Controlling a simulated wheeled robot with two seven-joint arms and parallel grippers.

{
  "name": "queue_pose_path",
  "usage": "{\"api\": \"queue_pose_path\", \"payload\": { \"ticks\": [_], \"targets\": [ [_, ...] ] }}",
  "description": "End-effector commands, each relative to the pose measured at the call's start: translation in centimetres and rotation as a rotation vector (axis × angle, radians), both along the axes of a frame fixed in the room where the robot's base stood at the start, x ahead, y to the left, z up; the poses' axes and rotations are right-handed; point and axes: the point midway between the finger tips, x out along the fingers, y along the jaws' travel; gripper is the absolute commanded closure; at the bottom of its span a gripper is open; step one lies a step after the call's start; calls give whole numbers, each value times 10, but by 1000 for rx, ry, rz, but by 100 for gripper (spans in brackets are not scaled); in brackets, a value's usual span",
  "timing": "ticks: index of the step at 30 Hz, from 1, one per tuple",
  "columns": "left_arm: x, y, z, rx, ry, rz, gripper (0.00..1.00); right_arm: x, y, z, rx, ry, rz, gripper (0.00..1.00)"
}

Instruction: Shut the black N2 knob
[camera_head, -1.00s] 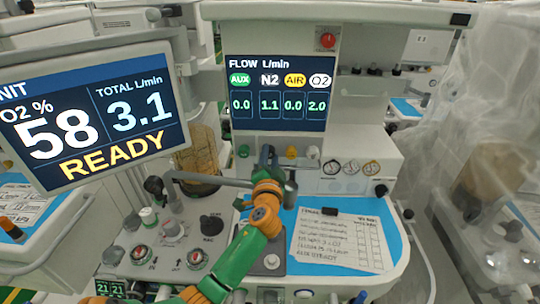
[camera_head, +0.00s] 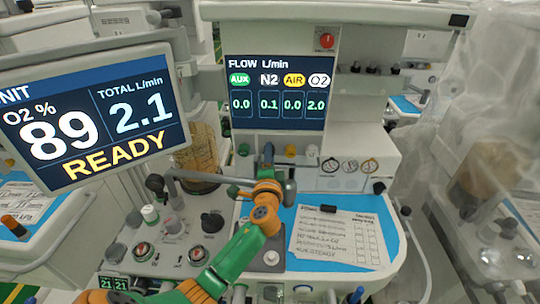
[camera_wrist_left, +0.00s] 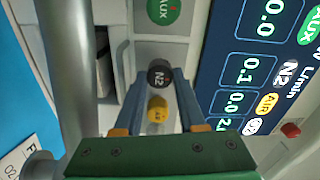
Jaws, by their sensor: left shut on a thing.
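In the head view my left gripper (camera_head: 267,156) is at the row of knobs below the flow screen (camera_head: 278,93) and hides the N2 knob. The flow screen reads N2 0.1, AUX 0.0, AIR 0.0 and O2 2.0. My right gripper is not in view.
The yellow knob (camera_head: 291,150) and white knob (camera_head: 312,153) sit just right of the gripper, and the green AUX knob (camera_head: 243,150) to its left. A grey horizontal tube (camera_head: 212,178) runs close to my arm. A paper form (camera_head: 338,238) lies on the blue worktop.

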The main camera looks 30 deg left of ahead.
Motion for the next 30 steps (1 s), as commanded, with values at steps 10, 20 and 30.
{"api": "queue_pose_path", "payload": {
  "ticks": [10, 20, 30],
  "targets": [
    [0, 1, 3, 8, -3, 2, 100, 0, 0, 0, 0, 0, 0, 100],
    [0, 0, 1, 5, 0, 0, 31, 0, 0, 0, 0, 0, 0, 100],
    [0, 0, -3, -340, -212, -1, 31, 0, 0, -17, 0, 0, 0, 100]
  ]
}}
